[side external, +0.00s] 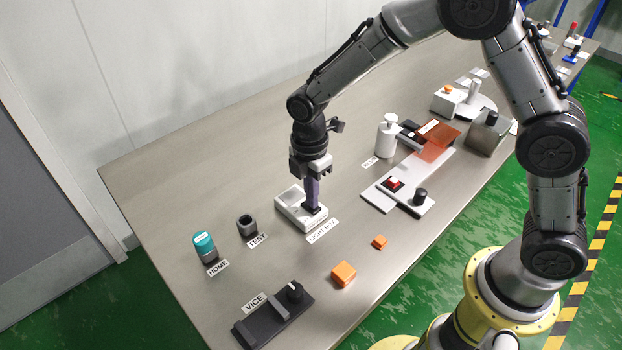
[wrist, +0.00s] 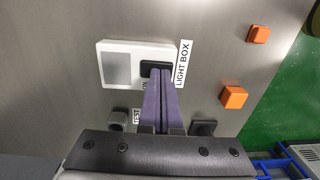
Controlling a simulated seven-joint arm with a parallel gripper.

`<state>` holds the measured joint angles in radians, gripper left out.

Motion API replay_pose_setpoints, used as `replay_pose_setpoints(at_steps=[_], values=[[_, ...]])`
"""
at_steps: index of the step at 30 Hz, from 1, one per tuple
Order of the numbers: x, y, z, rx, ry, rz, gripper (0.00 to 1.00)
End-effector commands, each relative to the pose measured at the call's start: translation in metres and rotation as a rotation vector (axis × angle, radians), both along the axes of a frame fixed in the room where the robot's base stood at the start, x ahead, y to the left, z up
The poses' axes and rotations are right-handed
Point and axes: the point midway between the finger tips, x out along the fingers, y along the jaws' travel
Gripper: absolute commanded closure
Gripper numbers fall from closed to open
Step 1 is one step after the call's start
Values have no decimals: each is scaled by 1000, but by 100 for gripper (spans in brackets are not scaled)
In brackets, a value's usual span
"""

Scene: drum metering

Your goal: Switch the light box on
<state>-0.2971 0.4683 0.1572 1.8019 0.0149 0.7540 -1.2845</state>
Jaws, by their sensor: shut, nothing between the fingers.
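The light box (side external: 287,206) is a low white box on the table, with its LIGHT BOX label (side external: 322,231) beside it. In the wrist view the light box (wrist: 137,48) shows a plain grey panel (wrist: 117,69) on the left and a black rocker switch (wrist: 155,64) on the right, with ON lettering near the switch. My gripper (side external: 312,207) points down with its purple fingers shut and empty. In the wrist view the fingertips (wrist: 160,73) overlap the switch and hide part of it. They look at or just above it; I cannot tell whether they touch.
A teal-topped HOME button (side external: 204,243), a dark TEST piece (side external: 246,225) and a black VICE unit (side external: 274,315) stand nearby. Two orange blocks (side external: 343,274) (side external: 380,242) lie near the front edge.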

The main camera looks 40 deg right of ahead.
Motion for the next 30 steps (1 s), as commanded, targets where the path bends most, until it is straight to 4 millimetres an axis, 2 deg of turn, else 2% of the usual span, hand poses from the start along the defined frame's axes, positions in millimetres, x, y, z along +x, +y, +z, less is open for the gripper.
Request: replay_pose_setpoints(at_steps=[5, 12, 18, 24, 30], values=[[2, 0, 26, 2, -5, 0, 100], [4, 0, 79, 1, -5, 0, 100], [5, 0, 115, 1, -3, 0, 100], [6, 0, 133, 0, -1, 0, 100], [6, 0, 137, 0, 0, 0, 100]])
